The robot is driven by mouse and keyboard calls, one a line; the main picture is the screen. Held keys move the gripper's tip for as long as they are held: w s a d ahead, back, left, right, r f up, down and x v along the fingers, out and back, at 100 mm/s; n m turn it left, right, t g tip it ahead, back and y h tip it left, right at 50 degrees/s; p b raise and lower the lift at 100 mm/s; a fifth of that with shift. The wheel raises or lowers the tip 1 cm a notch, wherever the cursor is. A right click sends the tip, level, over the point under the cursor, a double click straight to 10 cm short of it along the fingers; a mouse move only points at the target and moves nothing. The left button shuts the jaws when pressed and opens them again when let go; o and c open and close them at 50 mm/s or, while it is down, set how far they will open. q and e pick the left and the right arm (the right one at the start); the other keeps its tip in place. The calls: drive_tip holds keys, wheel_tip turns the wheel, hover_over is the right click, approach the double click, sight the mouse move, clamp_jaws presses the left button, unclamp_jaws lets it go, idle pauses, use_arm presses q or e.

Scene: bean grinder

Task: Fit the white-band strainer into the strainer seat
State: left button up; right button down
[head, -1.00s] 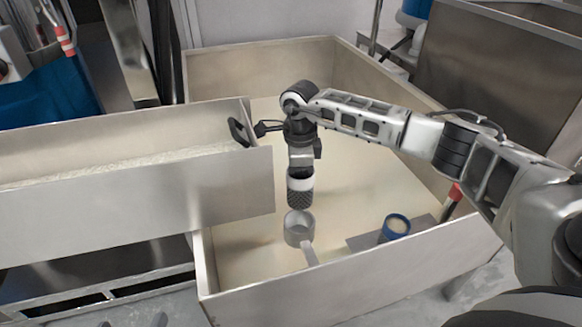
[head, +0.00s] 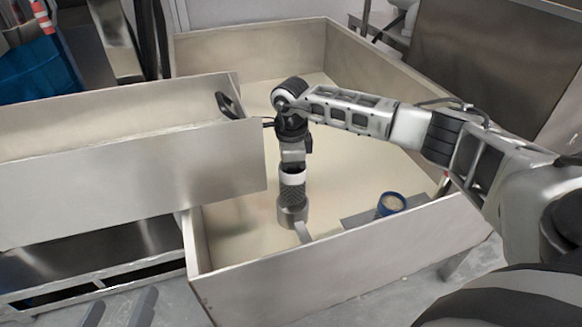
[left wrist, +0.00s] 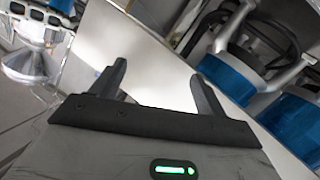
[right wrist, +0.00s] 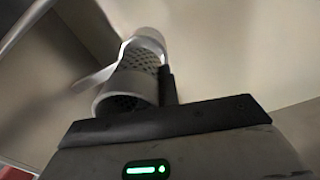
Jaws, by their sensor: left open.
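The white-band strainer (head: 292,178) is upright, with dark mesh below its white band. My right gripper (head: 292,165) is shut on its top; in the right wrist view one black finger lies along the strainer (right wrist: 125,97), the other is hidden. The strainer seat (head: 292,216) is a grey ring with a handle inside the large bin. The mesh's lower end meets the seat's opening in the head view; how deep it sits I cannot tell. My left gripper (head: 118,310) is at the bottom left, open and empty; its spread fingers show in the left wrist view (left wrist: 155,85).
A blue-rimmed cup (head: 391,203) stands on a grey plate right of the seat. The large bin's walls (head: 340,268) surround the seat. A metal trough (head: 130,165) borders the bin on the left. The bin's floor behind the seat is clear.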

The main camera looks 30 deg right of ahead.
drive_tip(key=shift+f, duration=0.45)
idle(1.7)
drive_tip(key=shift+f+b, duration=0.65)
drive_tip(key=shift+f, duration=0.5)
drive_tip(key=shift+r, duration=0.15)
drive_tip(key=shift+r+p, duration=0.55)
drive_tip(key=shift+p, duration=0.1)
drive_tip(key=shift+p, duration=0.3)
idle(1.3)
drive_tip(key=shift+f+b, duration=0.5)
drive_tip(key=shift+f, duration=0.15)
drive_tip(key=c, duration=1.6)
unclamp_jaws()
